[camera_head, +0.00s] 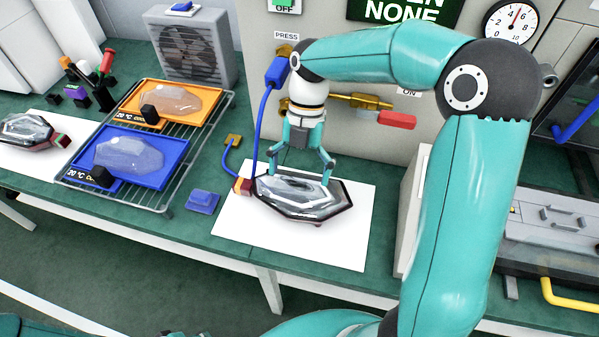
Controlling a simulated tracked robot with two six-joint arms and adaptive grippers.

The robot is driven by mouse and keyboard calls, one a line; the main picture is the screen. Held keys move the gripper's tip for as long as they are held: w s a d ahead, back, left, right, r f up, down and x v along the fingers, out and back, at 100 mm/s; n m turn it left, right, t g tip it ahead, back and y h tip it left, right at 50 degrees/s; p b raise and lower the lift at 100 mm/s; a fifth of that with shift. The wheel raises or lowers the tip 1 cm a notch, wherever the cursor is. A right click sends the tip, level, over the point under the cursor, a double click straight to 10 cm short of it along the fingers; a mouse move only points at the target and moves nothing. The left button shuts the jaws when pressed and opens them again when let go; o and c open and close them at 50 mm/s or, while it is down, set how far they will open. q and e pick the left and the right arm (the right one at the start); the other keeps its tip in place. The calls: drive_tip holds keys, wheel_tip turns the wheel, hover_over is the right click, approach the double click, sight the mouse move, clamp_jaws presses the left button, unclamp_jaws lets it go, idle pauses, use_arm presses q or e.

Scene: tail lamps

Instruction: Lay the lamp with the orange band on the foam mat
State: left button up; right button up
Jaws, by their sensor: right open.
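A clear-and-dark tail lamp (305,199) lies on a white mat (255,238) at the middle of the bench. A small red plug with a tan or orange-looking part (241,187) sits at its left end, beside a blue cable. A second tail lamp (27,129) lies on another white mat (25,162) at the far left; its plug shows red and green. The orange band itself is too small to make out surely. My right gripper (300,175) points down over the middle lamp, its fingers open and spread; contact is unclear.
A wire rack holds an orange tray (205,113) and a blue tray (177,158), each with a clear lens. A blue block (202,201) lies left of the middle mat. A brass valve with a red handle (396,119) projects behind the gripper.

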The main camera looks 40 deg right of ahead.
drive_tip(key=v, duration=0.7)
drive_tip(key=shift+r, duration=0.1)
